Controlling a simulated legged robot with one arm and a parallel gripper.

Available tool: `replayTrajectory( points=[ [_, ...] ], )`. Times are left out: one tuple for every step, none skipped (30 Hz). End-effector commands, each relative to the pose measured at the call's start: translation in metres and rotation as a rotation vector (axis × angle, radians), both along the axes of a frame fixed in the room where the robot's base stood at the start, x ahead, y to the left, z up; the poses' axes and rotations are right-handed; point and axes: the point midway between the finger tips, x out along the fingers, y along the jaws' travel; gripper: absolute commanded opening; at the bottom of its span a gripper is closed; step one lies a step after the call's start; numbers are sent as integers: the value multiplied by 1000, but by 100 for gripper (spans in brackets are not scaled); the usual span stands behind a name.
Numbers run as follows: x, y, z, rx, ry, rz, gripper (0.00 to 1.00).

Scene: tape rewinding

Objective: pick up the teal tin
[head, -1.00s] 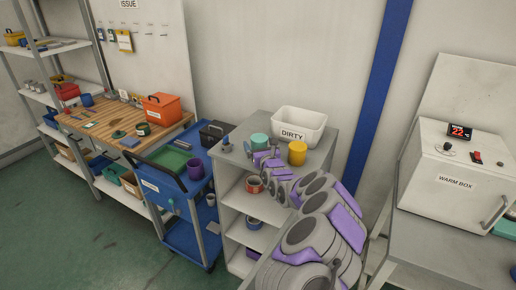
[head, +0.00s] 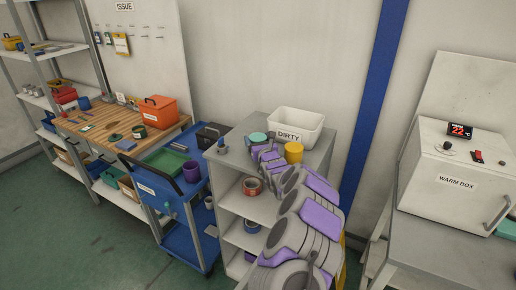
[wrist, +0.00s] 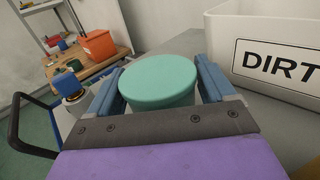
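The teal tin (head: 257,138) stands upright on top of the grey shelf unit, left of the white DIRTY bin. In the wrist view the tin (wrist: 158,80) shows its round teal lid between my two blue fingers. My gripper (head: 263,149) is at the near side of the tin, with one finger (wrist: 107,92) on its left and the other (wrist: 213,78) on its right. The fingers are apart and look open around the tin. I cannot tell whether either touches it. The tin's lower near side is hidden by my gripper's body.
The white DIRTY bin (head: 296,125) stands close behind and right of the tin. A yellow tin (head: 294,152) is to the right, by my arm. A small blue-topped item (wrist: 68,86) stands at the left corner. A blue cart (head: 172,183) is left of the shelf unit.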

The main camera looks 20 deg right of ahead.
Motion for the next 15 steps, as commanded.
replayTrajectory(
  points=[
    [0,1,0,-1,0,0,77],
    [0,2,1,-1,-1,0,74],
    [0,3,1,-1,-1,0,70],
    [0,3,1,-2,-1,0,67],
    [0,4,1,-2,-1,1,65],
    [0,5,2,-3,-1,1,61],
    [0,6,2,-4,-1,1,58],
    [1,6,2,-4,-1,1,55],
    [0,7,2,-5,-1,1,51],
    [0,7,2,-5,-1,1,48],
    [0,6,2,-5,-1,1,45],
    [0,6,2,-4,-2,1,42],
    [0,5,2,-4,-2,1,40],
    [0,4,2,-3,-3,1,40],
    [0,3,2,-2,-2,1,40]
  ],
)
